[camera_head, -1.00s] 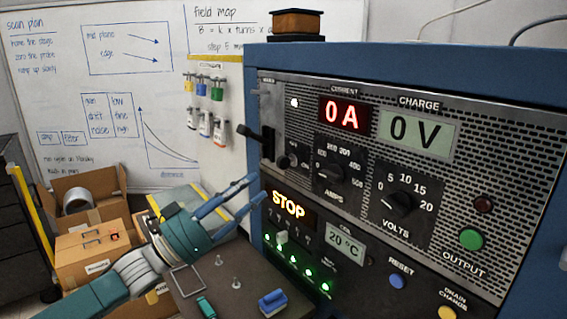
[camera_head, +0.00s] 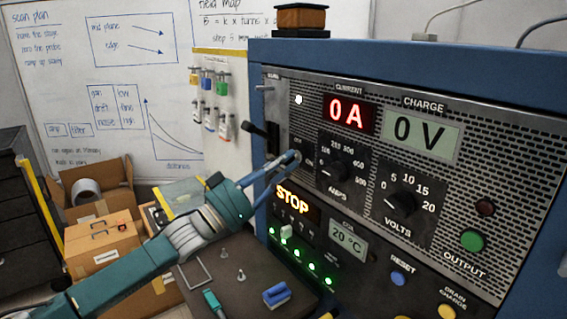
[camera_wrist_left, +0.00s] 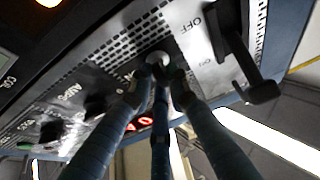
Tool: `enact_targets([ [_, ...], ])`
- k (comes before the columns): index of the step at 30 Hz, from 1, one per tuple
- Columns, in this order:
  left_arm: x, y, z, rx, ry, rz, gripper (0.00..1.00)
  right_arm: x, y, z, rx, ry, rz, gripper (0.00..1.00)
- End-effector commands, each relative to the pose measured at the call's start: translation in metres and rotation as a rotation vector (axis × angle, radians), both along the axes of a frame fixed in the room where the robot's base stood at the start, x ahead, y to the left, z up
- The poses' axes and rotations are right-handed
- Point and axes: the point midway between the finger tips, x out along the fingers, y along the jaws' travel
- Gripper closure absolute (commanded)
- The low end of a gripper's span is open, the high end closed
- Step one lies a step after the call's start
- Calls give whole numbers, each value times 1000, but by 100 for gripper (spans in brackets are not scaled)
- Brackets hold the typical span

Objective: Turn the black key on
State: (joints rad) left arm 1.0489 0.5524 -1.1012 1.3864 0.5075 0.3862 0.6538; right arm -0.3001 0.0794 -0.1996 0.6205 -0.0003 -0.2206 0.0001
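The black key is at the small OFF/ON key switch on the left of the power supply's front panel. In the head view my fingertips cover it. My left gripper (camera_head: 296,158) reaches the switch from the left with its fingers drawn together. In the left wrist view the fingertips (camera_wrist_left: 161,74) close in around a round silver key lock (camera_wrist_left: 157,58). The key itself is mostly hidden between them, so its angle cannot be read. My right gripper is not in view.
A black lever (camera_head: 272,140) stands just above and left of the switch; it also shows in the left wrist view (camera_wrist_left: 232,50). The AMPS knob (camera_head: 334,171) is close to the right. Below is a dark table (camera_head: 240,255) with a blue-handled block (camera_head: 277,295).

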Motion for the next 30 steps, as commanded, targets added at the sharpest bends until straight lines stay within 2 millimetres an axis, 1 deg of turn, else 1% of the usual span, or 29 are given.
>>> enact_targets([
  [2, 0, 0, 0, 0, 0, 0, 100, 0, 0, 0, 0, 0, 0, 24],
  [14, 0, 0, -2, 28, -37, 0, 100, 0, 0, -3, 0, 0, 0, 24],
  [20, 1, 1, -3, 96, -130, 1, 100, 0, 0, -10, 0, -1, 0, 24],
  [30, 2, 2, -3, 280, -381, 1, 100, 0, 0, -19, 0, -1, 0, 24],
])
